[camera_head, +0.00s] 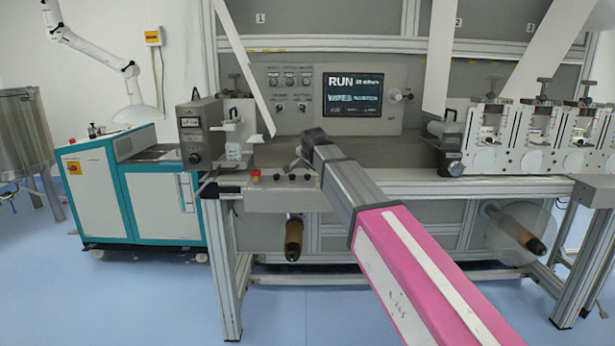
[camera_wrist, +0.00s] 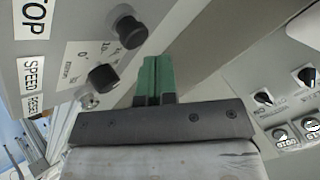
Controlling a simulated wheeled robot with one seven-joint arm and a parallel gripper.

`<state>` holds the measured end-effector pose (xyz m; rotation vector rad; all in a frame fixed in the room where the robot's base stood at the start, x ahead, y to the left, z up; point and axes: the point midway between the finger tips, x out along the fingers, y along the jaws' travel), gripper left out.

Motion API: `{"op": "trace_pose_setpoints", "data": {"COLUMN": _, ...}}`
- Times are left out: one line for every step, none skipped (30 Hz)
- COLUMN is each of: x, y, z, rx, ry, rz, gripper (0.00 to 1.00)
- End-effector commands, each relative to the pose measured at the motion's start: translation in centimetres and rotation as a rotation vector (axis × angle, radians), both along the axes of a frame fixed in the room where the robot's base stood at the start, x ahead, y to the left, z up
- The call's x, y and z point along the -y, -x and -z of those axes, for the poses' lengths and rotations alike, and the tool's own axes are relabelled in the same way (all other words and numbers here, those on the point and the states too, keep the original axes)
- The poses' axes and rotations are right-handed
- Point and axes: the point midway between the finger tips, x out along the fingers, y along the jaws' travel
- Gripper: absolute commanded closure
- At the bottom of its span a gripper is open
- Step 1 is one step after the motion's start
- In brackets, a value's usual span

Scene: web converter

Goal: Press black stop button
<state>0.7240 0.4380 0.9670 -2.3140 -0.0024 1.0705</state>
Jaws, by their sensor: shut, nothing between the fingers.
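The small grey control box (camera_head: 283,198) juts from the front of the machine. In the wrist view its sloped face (camera_wrist: 75,25) carries labels reading "TOP" (cut off by the edge), "SPEED" and "RESET". A round black button (camera_wrist: 130,32) stands out level with the "TOP" label. It looks like the black stop button, also seen small in the head view (camera_head: 307,177). My gripper (camera_wrist: 156,64) has its green fingers together and empty. The fingertips are beside the black button, right of and slightly below it in the wrist view; contact does not show. In the head view my gripper (camera_head: 299,160) is above the box.
A black speed knob (camera_wrist: 103,77) and a silver button (camera_wrist: 90,101) are close by. A red button (camera_head: 255,175) is at the box's left end. The upright panel (camera_head: 290,92) with knobs and a "RUN" screen (camera_head: 352,96) stands behind. A white web strip (camera_head: 245,65) hangs nearby.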

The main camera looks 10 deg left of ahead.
Motion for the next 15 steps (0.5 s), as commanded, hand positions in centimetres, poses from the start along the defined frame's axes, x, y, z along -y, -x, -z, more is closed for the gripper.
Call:
{"op": "trace_pose_setpoints", "data": {"x": 0.0, "y": 0.0, "z": 0.0, "rx": 0.0, "ry": 0.0, "rz": 0.0, "gripper": 1.0}}
{"op": "trace_pose_setpoints", "data": {"x": 0.0, "y": 0.0, "z": 0.0, "rx": 0.0, "ry": 0.0, "rz": 0.0, "gripper": 1.0}}
{"op": "trace_pose_setpoints", "data": {"x": 0.0, "y": 0.0, "z": 0.0, "rx": 0.0, "ry": 0.0, "rz": 0.0, "gripper": 1.0}}
{"op": "trace_pose_setpoints", "data": {"x": 0.0, "y": -0.01, "z": 0.01, "rx": 0.0, "ry": 0.0, "rz": 0.0, "gripper": 1.0}}
{"op": "trace_pose_setpoints", "data": {"x": 0.01, "y": 0.0, "z": 0.03, "rx": 0.0, "ry": 0.0, "rz": 0.0, "gripper": 1.0}}
{"op": "trace_pose_setpoints", "data": {"x": 0.0, "y": 0.01, "z": 0.09, "rx": 0.0, "ry": 0.0, "rz": 0.0, "gripper": 1.0}}
{"op": "trace_pose_setpoints", "data": {"x": 0.01, "y": 0.01, "z": 0.16, "rx": 0.0, "ry": 0.0, "rz": 0.0, "gripper": 1.0}}
{"op": "trace_pose_setpoints", "data": {"x": 0.01, "y": 0.01, "z": 0.24, "rx": 0.0, "ry": 0.0, "rz": 0.0, "gripper": 1.0}}
{"op": "trace_pose_setpoints", "data": {"x": 0.01, "y": 0.01, "z": 0.37, "rx": 0.0, "ry": 0.0, "rz": 0.0, "gripper": 1.0}}
{"op": "trace_pose_setpoints", "data": {"x": 0.02, "y": 0.01, "z": 0.48, "rx": 0.0, "ry": 0.0, "rz": 0.0, "gripper": 1.0}}
{"op": "trace_pose_setpoints", "data": {"x": 0.02, "y": 0.01, "z": 0.58, "rx": 0.0, "ry": 0.0, "rz": 0.0, "gripper": 1.0}}
{"op": "trace_pose_setpoints", "data": {"x": 0.02, "y": 0.01, "z": 0.71, "rx": 0.0, "ry": 0.0, "rz": 0.0, "gripper": 1.0}}
{"op": "trace_pose_setpoints", "data": {"x": 0.02, "y": 0.01, "z": 0.78, "rx": 0.0, "ry": 0.0, "rz": 0.0, "gripper": 1.0}}
{"op": "trace_pose_setpoints", "data": {"x": 0.02, "y": 0.01, "z": 0.83, "rx": 0.0, "ry": 0.0, "rz": 0.0, "gripper": 1.0}}
{"op": "trace_pose_setpoints", "data": {"x": 0.01, "y": 0.0, "z": 0.86, "rx": 0.0, "ry": 0.0, "rz": 0.0, "gripper": 1.0}}
